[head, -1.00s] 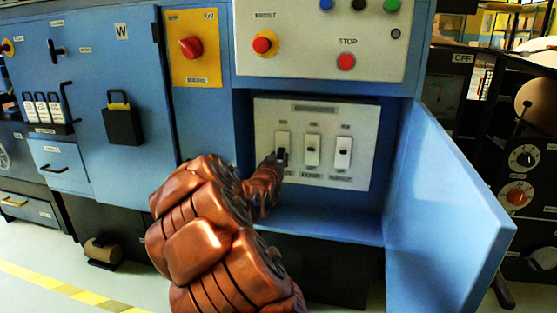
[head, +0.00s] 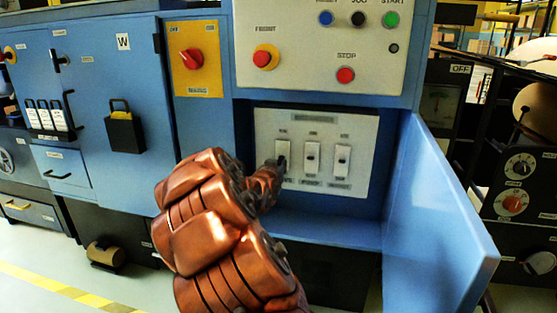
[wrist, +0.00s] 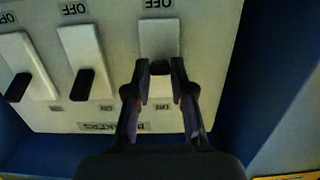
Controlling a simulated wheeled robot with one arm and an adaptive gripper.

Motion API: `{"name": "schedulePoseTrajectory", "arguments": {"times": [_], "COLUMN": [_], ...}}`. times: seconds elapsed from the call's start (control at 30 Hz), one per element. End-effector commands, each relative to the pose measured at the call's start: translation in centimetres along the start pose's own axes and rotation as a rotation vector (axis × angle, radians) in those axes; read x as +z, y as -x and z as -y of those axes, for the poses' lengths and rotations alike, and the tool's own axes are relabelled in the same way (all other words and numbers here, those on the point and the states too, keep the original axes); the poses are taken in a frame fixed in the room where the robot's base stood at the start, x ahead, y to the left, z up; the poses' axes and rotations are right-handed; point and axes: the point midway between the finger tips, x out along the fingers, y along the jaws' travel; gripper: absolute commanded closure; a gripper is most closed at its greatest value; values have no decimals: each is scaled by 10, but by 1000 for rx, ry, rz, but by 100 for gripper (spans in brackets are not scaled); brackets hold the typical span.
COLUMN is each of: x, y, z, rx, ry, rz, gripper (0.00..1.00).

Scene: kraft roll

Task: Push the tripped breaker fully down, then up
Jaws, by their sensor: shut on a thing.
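Three white breakers sit in a row on a pale panel (head: 355,130) inside an open blue cabinet. My gripper (head: 280,163) is at the left breaker (head: 283,147) in the head view. The wrist view shows the panel upside down, so this breaker (wrist: 159,38) is at the right there. My gripper (wrist: 160,68) is shut on its dark toggle (wrist: 159,69), one finger on each side. That toggle sits near the middle of its slot. The other toggles, middle (wrist: 80,85) and far (wrist: 17,88), sit nearer their ON labels.
An open blue door (head: 440,200) stands to the right of the breaker recess. A blue ledge (head: 320,229) lies below the panel. Above are a red STOP button (head: 345,75) and other buttons. A red rotary switch (head: 191,59) is at upper left.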

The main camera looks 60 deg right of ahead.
Motion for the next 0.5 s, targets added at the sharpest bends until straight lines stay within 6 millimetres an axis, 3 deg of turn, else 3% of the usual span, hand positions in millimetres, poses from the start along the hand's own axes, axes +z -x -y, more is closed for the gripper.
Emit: {"name": "schedulePoseTrajectory", "arguments": {"times": [0.03, 0.5], "x": [-10, -26], "y": [2, 3], "z": [0, 0], "rx": [0, 0], "ry": [0, -1], "rz": [27, 256], "gripper": [100, 100]}}
